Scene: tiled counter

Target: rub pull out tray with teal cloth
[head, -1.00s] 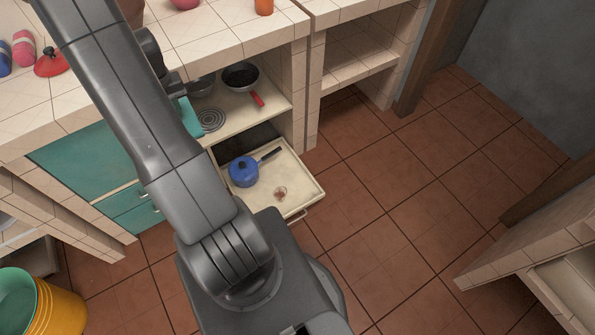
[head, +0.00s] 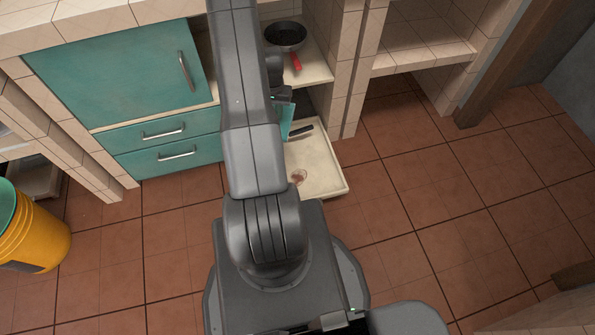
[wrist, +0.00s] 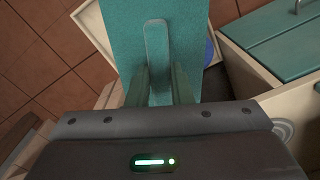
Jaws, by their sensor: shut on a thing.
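The cream pull-out tray (head: 328,172) extends from under the counter, with a reddish-brown stain (head: 298,177) on its bottom. A dark handle (head: 301,131) lies at its back, and my arm hides part of the tray. My gripper (wrist: 158,82) is shut on the teal cloth (wrist: 117,28), which hangs in front of the fingers and covers much of the wrist view. In the head view the cloth (head: 287,118) shows beside my arm, above the tray's back left. The tray's pale rim (wrist: 90,22) and part of the blue pot (wrist: 209,52) show around the cloth.
A frying pan (head: 286,37) with a red handle sits on the shelf above the tray. Teal drawers (head: 170,142) and a teal door (head: 120,75) are to the left. A yellow bucket (head: 38,235) stands far left. The tiled floor (head: 420,180) to the right is clear.

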